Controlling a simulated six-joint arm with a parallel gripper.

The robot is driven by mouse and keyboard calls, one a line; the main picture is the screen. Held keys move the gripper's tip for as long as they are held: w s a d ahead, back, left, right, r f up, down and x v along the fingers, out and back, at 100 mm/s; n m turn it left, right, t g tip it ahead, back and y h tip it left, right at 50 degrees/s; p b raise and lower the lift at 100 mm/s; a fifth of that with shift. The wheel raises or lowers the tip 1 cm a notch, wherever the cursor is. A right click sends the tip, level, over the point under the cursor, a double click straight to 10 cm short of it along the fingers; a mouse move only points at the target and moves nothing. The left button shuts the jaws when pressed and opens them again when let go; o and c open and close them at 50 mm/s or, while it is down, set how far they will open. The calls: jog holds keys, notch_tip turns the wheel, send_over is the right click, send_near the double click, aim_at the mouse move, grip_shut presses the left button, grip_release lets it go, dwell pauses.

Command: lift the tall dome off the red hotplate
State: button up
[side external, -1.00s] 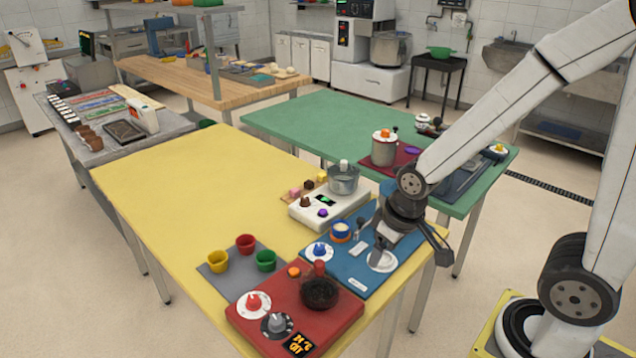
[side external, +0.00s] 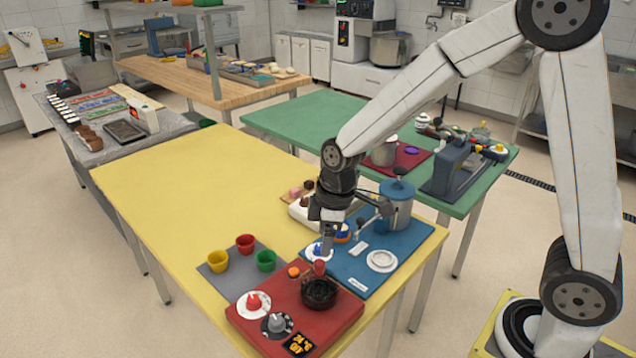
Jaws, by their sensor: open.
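The red hotplate (side external: 345,322) lies at the near edge of the yellow table. A dark round piece (side external: 319,293) sits on it, with a small red knob-like part (side external: 319,267) standing at its back edge. I cannot tell for sure which part is the tall dome. My gripper (side external: 327,250) points down over the near left part of the blue board (side external: 345,275), behind the dark piece and apart from it. It is open and holds nothing that I can see. My wrist hides part of the white device behind it.
A blue pot (side external: 399,208) stands at the blue board's back. Coloured cups (side external: 246,243) sit left on a grey mat. The yellow table's left half is clear.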

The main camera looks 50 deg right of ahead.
aim_at(319, 262)
jog(key=shift+f, duration=0.1)
jog(key=shift+w+a+f, duration=0.1)
jog(key=shift+a+f, duration=0.05)
jog(key=shift+f, duration=1.1)
jog(key=shift+w+a+f, duration=0.15)
jog(key=shift+f, duration=1.15)
jog(key=shift+w+a+f, duration=0.1)
jog(key=shift+w+f, duration=0.05)
jog(key=shift+f, duration=1.1)
grip_shut()
jog(key=shift+r, duration=0.1)
